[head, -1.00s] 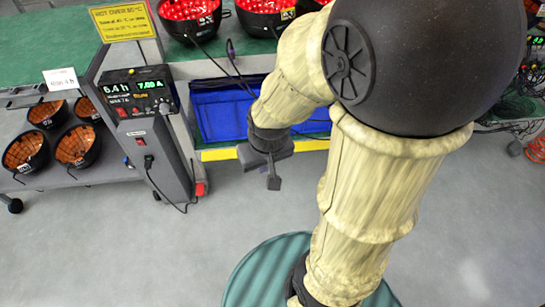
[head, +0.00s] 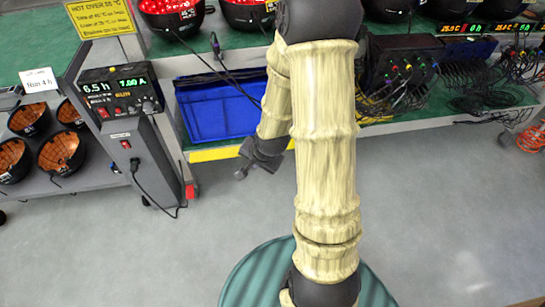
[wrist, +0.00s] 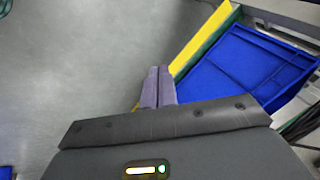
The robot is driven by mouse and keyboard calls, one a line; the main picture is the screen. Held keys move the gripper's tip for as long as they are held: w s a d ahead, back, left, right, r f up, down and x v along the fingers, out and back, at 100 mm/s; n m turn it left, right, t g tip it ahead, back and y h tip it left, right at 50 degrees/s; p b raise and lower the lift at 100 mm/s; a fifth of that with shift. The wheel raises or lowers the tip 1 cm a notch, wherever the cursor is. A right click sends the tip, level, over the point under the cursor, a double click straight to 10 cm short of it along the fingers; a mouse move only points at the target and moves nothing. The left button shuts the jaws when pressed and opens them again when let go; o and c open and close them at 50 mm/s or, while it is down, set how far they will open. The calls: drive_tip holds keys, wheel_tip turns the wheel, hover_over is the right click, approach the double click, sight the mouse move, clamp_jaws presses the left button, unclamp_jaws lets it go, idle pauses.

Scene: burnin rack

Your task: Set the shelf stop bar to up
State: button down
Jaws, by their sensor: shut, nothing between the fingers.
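A yellow bar (head: 225,152), which looks like the shelf stop bar, runs along the front edge of the lower green shelf, in front of a blue bin (head: 222,106). My arm hides its right part. In the wrist view the yellow bar (wrist: 200,43) slants beside the blue bin (wrist: 240,65). I cannot tell whether the bar is up or down. My gripper (head: 241,173) is low in front of the shelf, just below the bar in the picture. In the wrist view its fingers (wrist: 160,74) are together and empty, near the bar's lower end; contact is unclear.
A grey control post with a lit display (head: 118,90) and a hanging cable stands left of the bin. Black bowls with orange contents (head: 58,152) sit further left. Cabled electronics (head: 400,68) occupy the shelf at right. The grey floor (head: 440,210) in front is clear.

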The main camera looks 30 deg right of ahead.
drive_tip(key=w+d+f+m+t+h+b, duration=0.2)
drive_tip(key=d+f+m, duration=0.3)
drive_tip(key=f+m, duration=0.5)
drive_tip(key=w+d+f+m+t+h+b, duration=0.1)
drive_tip(key=w+d+f+m+t+b, duration=0.2)
drive_tip(key=f+m, duration=0.6)
drive_tip(key=d+m+t+b, duration=0.1)
drive_tip(key=d+m+t, duration=0.1)
drive_tip(key=m, duration=0.6)
drive_tip(key=shift+d+f+m+h, duration=0.3)
drive_tip(key=shift+d+f+h, duration=0.05)
drive_tip(key=shift+d+h, duration=0.1)
drive_tip(key=w+d+f+b, duration=0.1)
drive_tip(key=w+d+b, duration=0.1)
drive_tip(key=w+b, duration=0.4)
drive_tip(key=shift+w+d+f, duration=0.25)
drive_tip(key=shift+w+f, duration=0.15)
drive_tip(key=shift+w, duration=2.25)
